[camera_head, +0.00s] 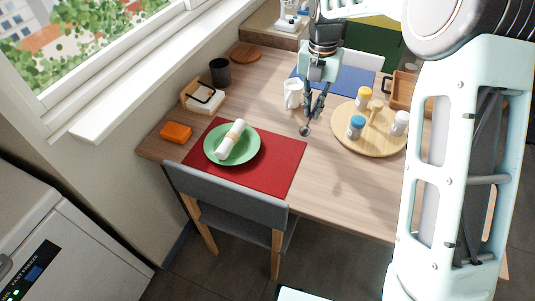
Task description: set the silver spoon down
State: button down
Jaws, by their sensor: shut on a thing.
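My gripper (314,112) points down over the middle of the wooden table and is shut on the silver spoon (305,131). The spoon's round bowl end shows just below the fingertips. Its handle is mostly hidden by the fingers. I cannot tell whether the spoon touches the table or hangs a little above it. The spoon is to the right of the red placemat (277,165) and to the left of the round wooden board (345,145).
A white mug (292,94) stands close to the left of my gripper. Shakers (357,127) stand on the round board. A green plate (213,147) with a rolled napkin (230,140) lies on the red mat. The table front between mat and board (325,185) is clear.

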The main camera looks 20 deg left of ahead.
jog(key=s+a+f, duration=0.3)
jog(key=s+a, duration=0.1)
jog(key=s, duration=0.2)
jog(key=b, duration=0.1)
send_over(280, 164)
jog(key=f, duration=0.5)
jog(key=shift+w+d, duration=0.2)
jog(key=shift+w, duration=0.1)
jog(key=f, duration=0.3)
jog(key=shift+s+a+b, duration=0.2)
jog(key=shift+s+b, duration=0.15)
jog(key=shift+w+f, duration=0.1)
jog(key=shift+f, duration=0.25)
jog(key=shift+f, duration=0.2)
jog(key=c, duration=2)
grip_release()
jog(key=shift+r, duration=0.15)
